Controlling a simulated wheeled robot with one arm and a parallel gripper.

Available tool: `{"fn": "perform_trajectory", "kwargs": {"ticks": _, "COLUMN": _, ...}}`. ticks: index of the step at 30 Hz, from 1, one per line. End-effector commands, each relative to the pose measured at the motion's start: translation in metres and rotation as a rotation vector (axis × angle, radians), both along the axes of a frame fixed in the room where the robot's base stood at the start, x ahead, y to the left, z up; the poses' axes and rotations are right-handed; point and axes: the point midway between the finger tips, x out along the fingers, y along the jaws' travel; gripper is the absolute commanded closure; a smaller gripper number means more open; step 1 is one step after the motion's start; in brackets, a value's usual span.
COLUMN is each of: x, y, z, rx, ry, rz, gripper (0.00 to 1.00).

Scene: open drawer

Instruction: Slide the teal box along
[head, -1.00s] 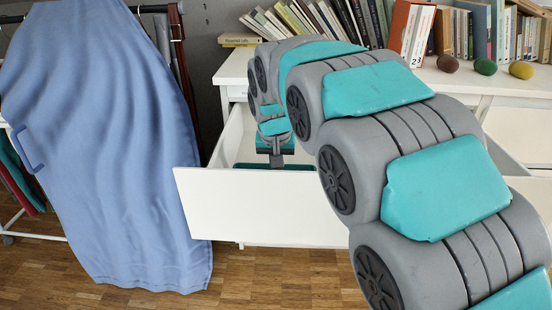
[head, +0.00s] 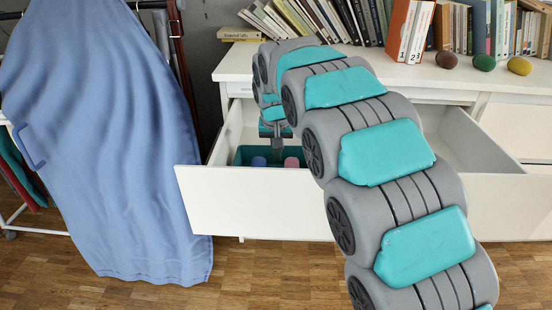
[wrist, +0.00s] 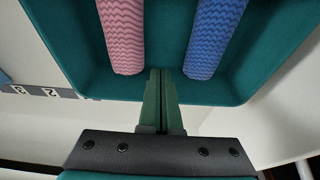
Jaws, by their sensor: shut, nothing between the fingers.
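The teal box (head: 240,154) sits inside the open white drawer. Its lower part is hidden behind the drawer front in the head view. In the wrist view the teal box (wrist: 75,70) fills the upper part, with a pink wavy-patterned roll (wrist: 122,38) and a blue one (wrist: 214,38) in it. My gripper (head: 277,158) is at the box, between the two rolls. In the wrist view my gripper (wrist: 160,72) has its fingers together and empty, overlapping the box's near wall. I cannot tell whether the tips touch it.
The white drawer front (head: 255,205) stands between the box and the floor. The drawer's right part (head: 460,140) looks empty. Books (head: 410,30) and several egg-shaped objects (head: 484,63) are on the cabinet top. A blue cloth (head: 110,150) hangs at the left.

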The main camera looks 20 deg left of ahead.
Motion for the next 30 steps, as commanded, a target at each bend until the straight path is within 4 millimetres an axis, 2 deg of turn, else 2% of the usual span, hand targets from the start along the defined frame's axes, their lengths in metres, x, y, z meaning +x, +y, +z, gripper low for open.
{"fn": "perform_trajectory", "kwargs": {"ticks": 3, "x": 0.015, "y": 0.003, "z": 0.001, "rx": 0.0, "ry": -0.001, "rz": 0.0, "gripper": 1.0}}
{"fn": "perform_trajectory", "kwargs": {"ticks": 9, "x": 0.026, "y": 0.006, "z": 0.0, "rx": 0.001, "ry": 0.0, "rz": 0.001, "gripper": 1.0}}
{"fn": "perform_trajectory", "kwargs": {"ticks": 23, "x": 0.026, "y": 0.006, "z": 0.001, "rx": 0.001, "ry": 0.0, "rz": 0.0, "gripper": 1.0}}
{"fn": "perform_trajectory", "kwargs": {"ticks": 30, "x": 0.021, "y": -0.001, "z": 0.023, "rx": 0.002, "ry": -0.001, "rz": -0.002, "gripper": 1.0}}
